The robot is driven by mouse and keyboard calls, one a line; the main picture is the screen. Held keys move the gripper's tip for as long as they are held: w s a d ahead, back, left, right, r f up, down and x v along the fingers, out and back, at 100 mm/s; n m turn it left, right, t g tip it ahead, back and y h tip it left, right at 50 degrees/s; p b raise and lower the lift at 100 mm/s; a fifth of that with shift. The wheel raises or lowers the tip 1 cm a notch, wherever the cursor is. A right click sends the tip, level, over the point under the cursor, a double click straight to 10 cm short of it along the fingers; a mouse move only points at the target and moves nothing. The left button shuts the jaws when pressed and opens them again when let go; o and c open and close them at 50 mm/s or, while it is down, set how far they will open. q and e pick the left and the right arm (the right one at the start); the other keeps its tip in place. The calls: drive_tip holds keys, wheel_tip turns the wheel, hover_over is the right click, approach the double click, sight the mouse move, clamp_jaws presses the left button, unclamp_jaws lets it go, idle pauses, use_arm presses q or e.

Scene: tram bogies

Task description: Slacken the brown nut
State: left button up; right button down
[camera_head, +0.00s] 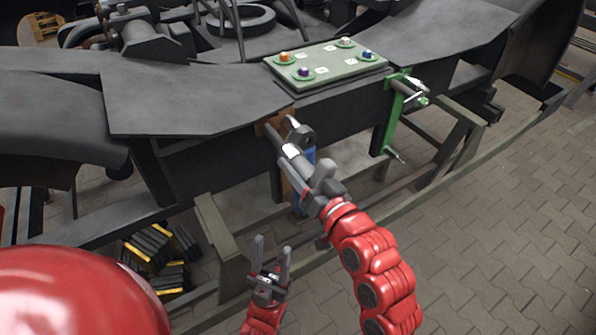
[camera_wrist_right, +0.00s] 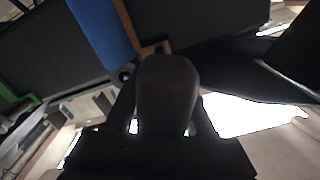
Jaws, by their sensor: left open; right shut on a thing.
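A pale green plate (camera_head: 325,67) lies on top of the dark beam. It carries several small nuts, each on a green disc with a white label near it. The orange-brown nut (camera_head: 285,57) is at the plate's left, behind a purple nut (camera_head: 303,72). My right gripper (camera_head: 294,152) is in front of the beam, below and apart from the plate. It is shut on a dark, rounded tool handle (camera_wrist_right: 167,95). The tool's far end is partly hidden, and I cannot tell its type. My left gripper (camera_head: 272,246) is open and empty, low in the head view.
A brown clamp (camera_head: 264,129) sits on the beam's edge beside the right gripper, with a blue part (camera_head: 309,156) near it. A green clamp (camera_head: 384,132) hangs further right. Black and yellow blocks (camera_head: 150,245) lie below left. The paved floor at right is clear.

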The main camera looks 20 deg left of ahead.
sight(314, 185)
idle(0.3)
drive_tip(key=shift+b+v, duration=0.3)
drive_tip(key=shift+v, duration=0.65)
drive_tip(key=shift+s+d+r+p, duration=0.25)
drive_tip(key=shift+d+p, duration=0.2)
drive_tip(key=shift+p, duration=0.5)
drive_tip(key=shift+p+v, duration=0.85)
drive_tip(key=shift+p, duration=0.25)
drive_tip(key=shift+s+d+f+p, duration=0.1)
drive_tip(key=shift+s+d+p, duration=0.25)
drive_tip(key=shift+p, duration=0.25)
drive_tip(key=shift+s+d, duration=0.15)
drive_tip(key=shift+d, duration=0.05)
drive_tip(key=shift+f, duration=0.1)
